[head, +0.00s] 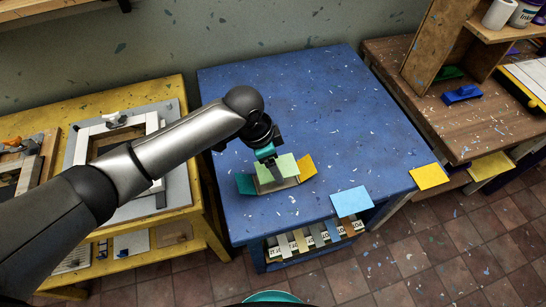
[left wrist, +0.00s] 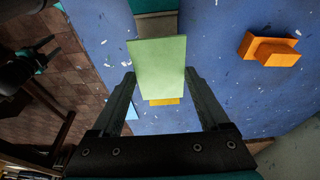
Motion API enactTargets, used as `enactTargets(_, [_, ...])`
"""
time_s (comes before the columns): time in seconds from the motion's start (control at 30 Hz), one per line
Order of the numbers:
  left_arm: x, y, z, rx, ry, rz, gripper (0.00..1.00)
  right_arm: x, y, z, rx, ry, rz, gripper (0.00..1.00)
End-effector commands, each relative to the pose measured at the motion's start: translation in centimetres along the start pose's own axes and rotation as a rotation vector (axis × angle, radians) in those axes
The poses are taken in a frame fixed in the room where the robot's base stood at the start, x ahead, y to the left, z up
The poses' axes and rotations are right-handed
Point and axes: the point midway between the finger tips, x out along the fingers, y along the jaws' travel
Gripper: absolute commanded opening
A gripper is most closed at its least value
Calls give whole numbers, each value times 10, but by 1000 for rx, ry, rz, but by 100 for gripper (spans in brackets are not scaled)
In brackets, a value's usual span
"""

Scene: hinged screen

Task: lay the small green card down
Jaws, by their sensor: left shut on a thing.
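A small light green card (head: 286,164) is held by my left gripper (head: 270,160) just above the blue table (head: 330,120). In the left wrist view the card (left wrist: 157,62) sits between the two fingers, its face toward the camera. Beside it in the head view are a dark green panel (head: 245,184) on the left and a yellow panel (head: 307,168) on the right, both tilted. A gripper finger covers part of the card; whether it touches the table is unclear. My right gripper (left wrist: 45,52) shows open at the left of the wrist view.
An orange block (left wrist: 270,50) lies on the table in the wrist view. A light blue card (head: 352,200) and a yellow card (head: 429,177) lie at the table's front and right edges. A yellow bench (head: 190,190) stands left. The back and right of the table are mostly clear.

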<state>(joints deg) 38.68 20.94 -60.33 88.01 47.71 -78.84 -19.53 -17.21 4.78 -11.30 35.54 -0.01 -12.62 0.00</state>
Motion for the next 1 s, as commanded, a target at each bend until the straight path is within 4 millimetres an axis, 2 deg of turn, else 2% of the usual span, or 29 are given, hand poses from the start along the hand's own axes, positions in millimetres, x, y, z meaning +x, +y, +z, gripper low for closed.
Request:
enactTargets(0.27, [0,0,0,-2,0,0,38,-1,-1,0,-1,0,-1,50])
enactTargets(0.43, [-3,0,1,-2,0,-1,38,-12,-1,-2,-1,0,-2,50])
enactTargets(0.5, [8,0,3,-2,0,-2,38,-3,-2,-1,-1,1,-3,50])
enactTargets(0.8, [38,0,11,-2,1,-1,38,12,-6,0,-1,2,-8,50])
enactTargets(1.0, [34,0,10,-2,2,-2,38,9,-6,0,-1,2,-8,50])
